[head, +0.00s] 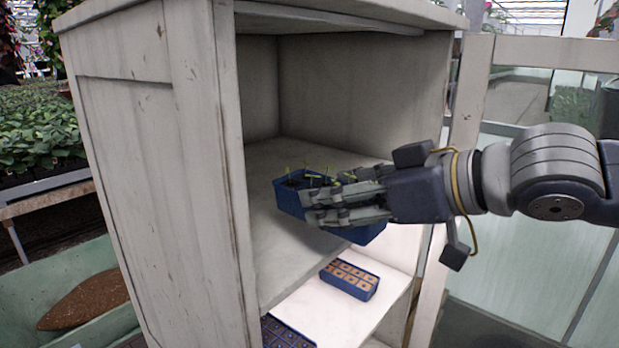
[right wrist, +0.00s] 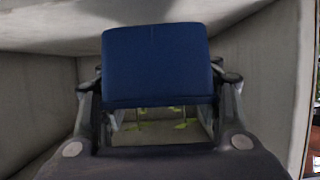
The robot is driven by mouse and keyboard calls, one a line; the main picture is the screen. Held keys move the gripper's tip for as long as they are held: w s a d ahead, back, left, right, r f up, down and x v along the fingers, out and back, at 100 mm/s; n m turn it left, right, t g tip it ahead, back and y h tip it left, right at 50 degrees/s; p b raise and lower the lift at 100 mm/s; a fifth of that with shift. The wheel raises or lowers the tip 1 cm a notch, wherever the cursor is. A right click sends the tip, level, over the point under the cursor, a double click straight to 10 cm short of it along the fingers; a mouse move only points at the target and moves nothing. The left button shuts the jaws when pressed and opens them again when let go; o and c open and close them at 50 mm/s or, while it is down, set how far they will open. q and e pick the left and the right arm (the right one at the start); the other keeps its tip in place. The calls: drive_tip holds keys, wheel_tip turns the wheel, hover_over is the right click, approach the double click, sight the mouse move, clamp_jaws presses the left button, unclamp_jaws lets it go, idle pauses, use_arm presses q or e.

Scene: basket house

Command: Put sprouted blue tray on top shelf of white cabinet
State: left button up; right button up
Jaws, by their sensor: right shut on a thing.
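The sprouted blue tray (head: 289,199) is in my right gripper (head: 318,202), inside the opening of the white cabinet (head: 162,150). Small green sprouts stand up from the tray. The gripper is shut on the tray and hides much of it in the head view. The top shelf (head: 275,262) lies below the tray; I cannot tell if they touch. In the right wrist view the blue tray (right wrist: 158,65) sits between the two fingers, with sprouts showing beyond its lower edge. My left gripper is not in view.
A lower shelf (head: 318,307) holds a blue tray of brown cells (head: 350,279) and another dark-celled blue tray (head: 284,334). The cabinet's left wall and an open glass door (head: 520,200) flank the opening. The top shelf is otherwise clear.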

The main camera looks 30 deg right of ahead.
sight(333, 182)
drive_tip(key=w+p, duration=0.2)
drive_tip(key=p, duration=0.1)
drive_tip(key=w+p, duration=0.1)
drive_tip(key=w, duration=0.1)
drive_tip(key=shift+d, duration=0.35)
drive_tip(key=w, duration=0.1)
drive_tip(key=w+p, duration=0.1)
drive_tip(key=w, duration=0.1)
drive_tip(key=w+d+f+p, duration=0.1)
drive_tip(key=w, duration=0.1)
drive_tip(key=shift+d, duration=0.1)
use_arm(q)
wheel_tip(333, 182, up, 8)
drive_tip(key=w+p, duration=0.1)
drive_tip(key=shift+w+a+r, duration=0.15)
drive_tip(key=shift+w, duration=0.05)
use_arm(e)
drive_tip(key=shift+w+d, duration=0.1)
drive_tip(key=shift+w, duration=0.45)
drive_tip(key=shift+w, duration=0.1)
drive_tip(key=shift+w+d, duration=0.1)
drive_tip(key=shift+w, duration=0.05)
drive_tip(key=shift+f, duration=1.8)
